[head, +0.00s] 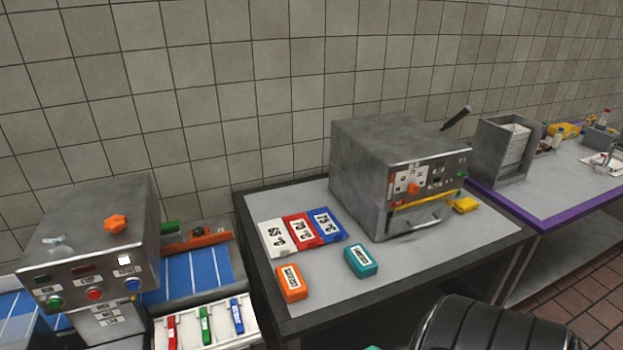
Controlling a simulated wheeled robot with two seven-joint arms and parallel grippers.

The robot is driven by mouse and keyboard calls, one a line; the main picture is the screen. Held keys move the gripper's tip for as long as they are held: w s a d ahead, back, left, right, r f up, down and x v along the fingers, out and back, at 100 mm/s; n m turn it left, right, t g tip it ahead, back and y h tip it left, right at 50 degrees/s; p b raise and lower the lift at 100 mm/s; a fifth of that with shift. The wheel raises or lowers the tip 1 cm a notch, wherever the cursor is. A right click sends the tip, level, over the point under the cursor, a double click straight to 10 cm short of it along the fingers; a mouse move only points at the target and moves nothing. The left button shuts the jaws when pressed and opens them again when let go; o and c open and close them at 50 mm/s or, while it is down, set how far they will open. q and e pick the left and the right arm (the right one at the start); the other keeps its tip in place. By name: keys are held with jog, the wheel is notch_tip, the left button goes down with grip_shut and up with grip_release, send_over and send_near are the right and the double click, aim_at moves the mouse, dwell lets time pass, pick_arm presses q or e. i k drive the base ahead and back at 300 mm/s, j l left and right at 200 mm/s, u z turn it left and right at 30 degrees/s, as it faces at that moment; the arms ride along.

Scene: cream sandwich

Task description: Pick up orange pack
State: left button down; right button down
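The orange pack (292,283) lies on the grey table near its front-left edge, with a white label on its top. A teal pack (361,261) of similar shape lies to its right, a little further back, with a clear gap between them. Nothing touches the orange pack. Neither of my grippers shows in the head view.
White, red and blue labelled cards (302,232) lie behind the packs. A metal oven-like machine (384,172) stands at the back right of the table. Another machine (92,246) stands at the left, with a white tray (190,329) of coloured sticks beside it.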

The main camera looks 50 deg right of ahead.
aim_at(294, 289)
jog(key=z, duration=1.4)
jog(key=i+l+z, duration=0.1)
jog(key=l+z, duration=0.2)
jog(key=i+l+z, duration=0.1)
jog(key=z, duration=0.15)
jog(key=l, duration=0.1)
